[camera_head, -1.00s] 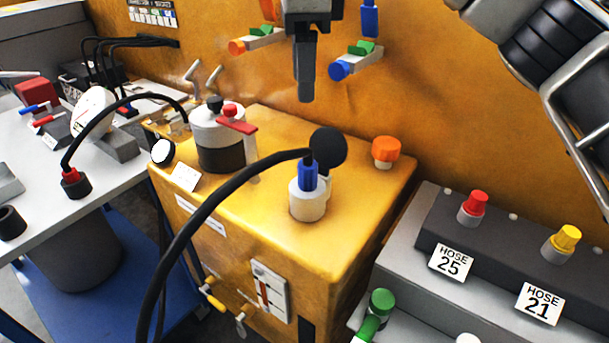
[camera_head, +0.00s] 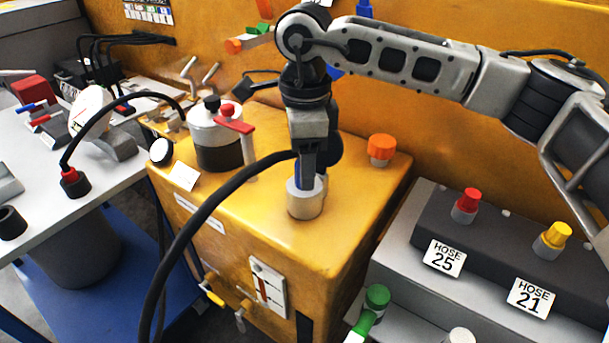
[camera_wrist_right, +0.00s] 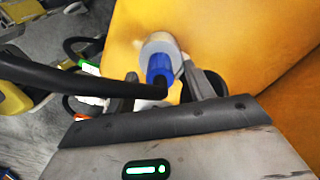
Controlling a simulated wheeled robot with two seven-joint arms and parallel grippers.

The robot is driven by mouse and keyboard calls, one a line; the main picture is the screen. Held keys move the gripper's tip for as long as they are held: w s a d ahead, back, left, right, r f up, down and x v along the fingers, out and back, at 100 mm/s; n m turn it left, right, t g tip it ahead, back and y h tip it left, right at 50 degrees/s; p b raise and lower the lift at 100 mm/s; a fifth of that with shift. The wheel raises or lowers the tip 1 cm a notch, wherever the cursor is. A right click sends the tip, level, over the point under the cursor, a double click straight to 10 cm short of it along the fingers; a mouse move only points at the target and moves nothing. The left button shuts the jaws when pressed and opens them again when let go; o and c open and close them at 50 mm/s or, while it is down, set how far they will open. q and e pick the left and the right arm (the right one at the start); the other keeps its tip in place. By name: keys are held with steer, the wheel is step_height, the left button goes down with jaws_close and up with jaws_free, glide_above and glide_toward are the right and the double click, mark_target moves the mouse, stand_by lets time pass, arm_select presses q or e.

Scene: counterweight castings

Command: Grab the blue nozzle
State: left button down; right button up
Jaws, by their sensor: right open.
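The blue nozzle (camera_wrist_right: 160,67) stands upright in a round white holder (camera_head: 305,202) on top of the yellow machine (camera_head: 245,215). A thick black hose (camera_head: 205,212) leads to its top and arcs down to the left. My right gripper (camera_head: 308,177) points down directly over the nozzle, its fingers low by the holder. In the head view it hides most of the nozzle, leaving a thin blue strip. In the right wrist view the open fingers lie on either side of the nozzle; contact cannot be told. My left gripper is out of view.
A black-and-white canister (camera_head: 217,145) with a red lever stands left of the holder. An orange cap (camera_head: 381,149) is to the right. A grey bench with red (camera_head: 467,204) and yellow (camera_head: 553,238) caps stands further right. The yellow wall is close behind.

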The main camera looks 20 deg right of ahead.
steer(key=shift+f, duration=0.1)
steer(key=c, duration=1.1)
jaws_close()
